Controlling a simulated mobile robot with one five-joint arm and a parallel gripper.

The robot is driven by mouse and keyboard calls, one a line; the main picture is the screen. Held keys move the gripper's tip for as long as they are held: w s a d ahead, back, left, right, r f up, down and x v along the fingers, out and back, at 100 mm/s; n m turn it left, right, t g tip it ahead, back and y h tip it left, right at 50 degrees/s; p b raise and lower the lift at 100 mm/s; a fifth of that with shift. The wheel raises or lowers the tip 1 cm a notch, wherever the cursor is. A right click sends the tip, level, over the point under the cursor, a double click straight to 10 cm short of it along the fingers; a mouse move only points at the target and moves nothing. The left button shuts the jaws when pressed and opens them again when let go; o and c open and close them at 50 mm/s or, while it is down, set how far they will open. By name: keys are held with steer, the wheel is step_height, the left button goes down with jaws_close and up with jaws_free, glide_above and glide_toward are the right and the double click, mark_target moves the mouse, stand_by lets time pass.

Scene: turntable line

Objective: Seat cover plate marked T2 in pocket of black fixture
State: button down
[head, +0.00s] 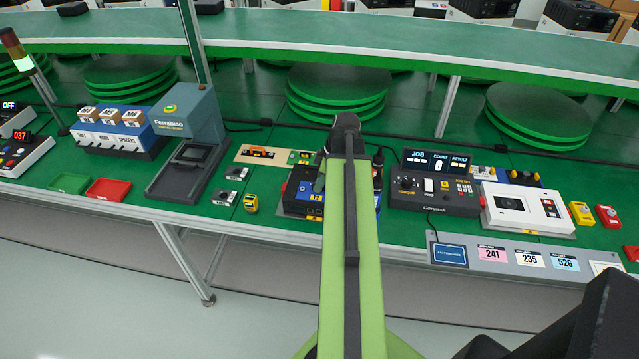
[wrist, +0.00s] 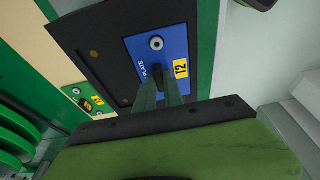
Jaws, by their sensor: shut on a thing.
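The blue cover plate (wrist: 178,45), with a yellow T2 label and a round screw-like fitting, shows in the wrist view. My gripper (wrist: 160,88) is shut on the plate at a small dark knob near its lower edge.
A wooden board (head: 245,154) with an orange part lies left of the fixture area. A black control console (head: 432,190) and white box (head: 525,208) stand close on the right.

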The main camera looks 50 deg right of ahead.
steer(key=c, duration=1.4)
jaws_free()
steer(key=shift+o, duration=0.2)
steer(key=o, duration=0.4)
step_height(320, 180, up, 8)
steer(key=p, duration=0.7)
steer(key=shift+f+p, duration=0.2)
steer(key=shift+p, duration=0.15)
